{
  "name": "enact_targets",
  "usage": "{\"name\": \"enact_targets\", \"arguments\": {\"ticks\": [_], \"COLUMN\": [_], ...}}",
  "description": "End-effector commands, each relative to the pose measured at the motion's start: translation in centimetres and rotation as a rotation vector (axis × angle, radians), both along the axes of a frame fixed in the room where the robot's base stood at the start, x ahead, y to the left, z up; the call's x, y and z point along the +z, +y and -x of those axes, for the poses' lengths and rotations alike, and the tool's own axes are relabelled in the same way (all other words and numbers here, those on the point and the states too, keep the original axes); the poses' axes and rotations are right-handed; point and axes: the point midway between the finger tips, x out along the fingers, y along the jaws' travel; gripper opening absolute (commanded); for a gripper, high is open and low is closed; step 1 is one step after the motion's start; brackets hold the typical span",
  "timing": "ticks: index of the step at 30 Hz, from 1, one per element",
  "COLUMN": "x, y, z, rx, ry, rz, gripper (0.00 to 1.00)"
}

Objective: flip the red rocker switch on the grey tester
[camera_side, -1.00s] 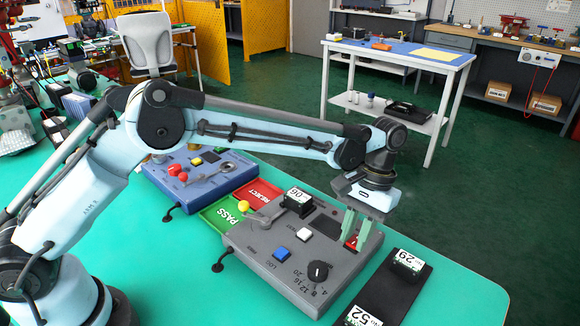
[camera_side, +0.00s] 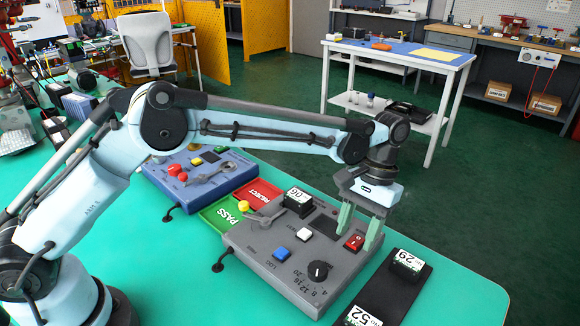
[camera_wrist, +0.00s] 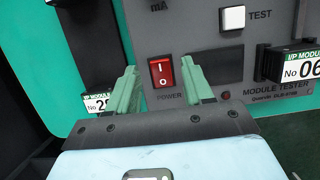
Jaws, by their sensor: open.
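The grey tester (camera_side: 262,245) sits on the green bench, with a knob, a blue button, a white button and a dark display on top. Its red rocker switch (camera_side: 354,242) is at the right end. In the wrist view the rocker (camera_wrist: 161,72) shows the I and O marks above the word POWER; I cannot tell which side is pressed. My gripper (camera_side: 359,228) is open and empty over that end of the tester. In the wrist view its green fingers (camera_wrist: 160,74) appear on either side of the rocker. I cannot tell whether they touch the panel.
A module marked 06 (camera_side: 298,201) stands on the tester beside a yellow-knobbed lever (camera_side: 244,206). A black rack (camera_side: 388,290) with modules marked 29 and 52 lies to the right. Green PASS (camera_side: 222,215) and red REJECT (camera_side: 258,193) trays and a blue tester (camera_side: 205,180) lie behind.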

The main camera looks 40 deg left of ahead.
Motion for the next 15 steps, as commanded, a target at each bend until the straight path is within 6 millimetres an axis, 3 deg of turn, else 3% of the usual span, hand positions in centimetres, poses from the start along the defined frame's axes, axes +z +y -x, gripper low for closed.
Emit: {"name": "enact_targets", "arguments": {"ticks": [15], "x": [7.4], "y": [0.0], "z": [-2.3], "rx": [0.000], "ry": [0.000], "rz": [0.000], "gripper": [0.51]}}
